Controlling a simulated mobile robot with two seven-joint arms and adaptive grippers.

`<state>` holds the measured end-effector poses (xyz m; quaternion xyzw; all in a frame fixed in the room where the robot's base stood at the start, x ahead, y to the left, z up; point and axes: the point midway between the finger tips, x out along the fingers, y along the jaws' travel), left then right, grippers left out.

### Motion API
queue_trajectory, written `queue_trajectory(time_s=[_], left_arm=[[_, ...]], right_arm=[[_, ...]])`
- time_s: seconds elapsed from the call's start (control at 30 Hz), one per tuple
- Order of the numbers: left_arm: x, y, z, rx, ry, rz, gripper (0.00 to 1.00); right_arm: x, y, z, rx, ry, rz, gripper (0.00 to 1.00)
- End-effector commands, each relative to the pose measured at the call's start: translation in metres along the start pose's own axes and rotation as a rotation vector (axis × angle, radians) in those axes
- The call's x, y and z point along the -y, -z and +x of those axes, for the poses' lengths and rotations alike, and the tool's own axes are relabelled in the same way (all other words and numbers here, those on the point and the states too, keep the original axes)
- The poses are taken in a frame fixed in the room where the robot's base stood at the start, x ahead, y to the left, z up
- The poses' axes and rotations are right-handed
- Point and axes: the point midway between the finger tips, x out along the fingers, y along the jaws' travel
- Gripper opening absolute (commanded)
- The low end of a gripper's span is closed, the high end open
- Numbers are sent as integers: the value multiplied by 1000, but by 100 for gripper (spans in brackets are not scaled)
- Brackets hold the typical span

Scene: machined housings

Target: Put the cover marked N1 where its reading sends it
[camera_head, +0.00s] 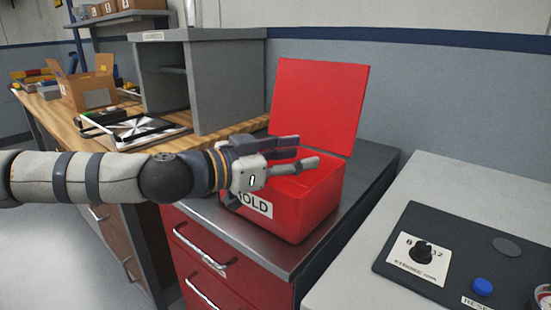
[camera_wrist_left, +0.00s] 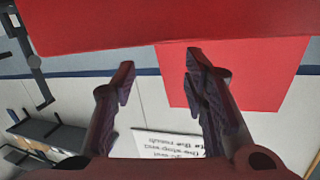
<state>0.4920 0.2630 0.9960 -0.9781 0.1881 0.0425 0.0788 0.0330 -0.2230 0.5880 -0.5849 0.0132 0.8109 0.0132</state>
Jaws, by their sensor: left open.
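My left gripper (camera_head: 306,152) is open over the mouth of a red box (camera_head: 315,208) with its hinged lid (camera_head: 318,105) raised. The box's front label is partly covered by my gripper; "OLD" shows. No cover is seen between the fingers. In the left wrist view the open fingers (camera_wrist_left: 160,72) have a gap between them, with red surfaces above and behind. I cannot make out a cover marked N1 in either view; part of the box's inside is hidden. My right gripper is not in view.
The red box stands on a dark-topped red drawer cabinet (camera_head: 225,262). A grey shelf unit (camera_head: 228,85) is behind left on a wooden bench. At right, a control panel (camera_head: 455,250) has a knob, a blue button and a gauge (camera_head: 543,297) cut by the edge.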

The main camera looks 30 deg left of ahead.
Motion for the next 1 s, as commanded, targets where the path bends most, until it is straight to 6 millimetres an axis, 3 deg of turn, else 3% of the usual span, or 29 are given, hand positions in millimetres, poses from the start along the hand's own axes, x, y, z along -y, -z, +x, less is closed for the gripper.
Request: queue_trajectory(time_s=[0.03, 0.13, 0.27, 0.33, 0.43, 0.53, 0.7, 1.0], left_arm=[[3, 16, -10, -15, 6, 3, 41], [3, 28, -36, -37, 9, 9, 41], [2, 29, -72, -49, 12, 5, 41], [-2, 7, -71, -12, -3, -9, 41], [-1, -1, -80, 2, -3, -15, 41], [0, -2, -92, 7, 1, -4, 41], [0, 6, -114, -7, 1, 0, 41], [0, 5, -121, -5, 0, 3, 41]], right_arm=[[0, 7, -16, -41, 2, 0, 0], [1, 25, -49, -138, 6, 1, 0], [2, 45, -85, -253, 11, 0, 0], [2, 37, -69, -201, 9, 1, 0], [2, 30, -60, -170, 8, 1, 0], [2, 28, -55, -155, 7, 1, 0], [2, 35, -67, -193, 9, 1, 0], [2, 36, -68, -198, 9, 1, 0]])
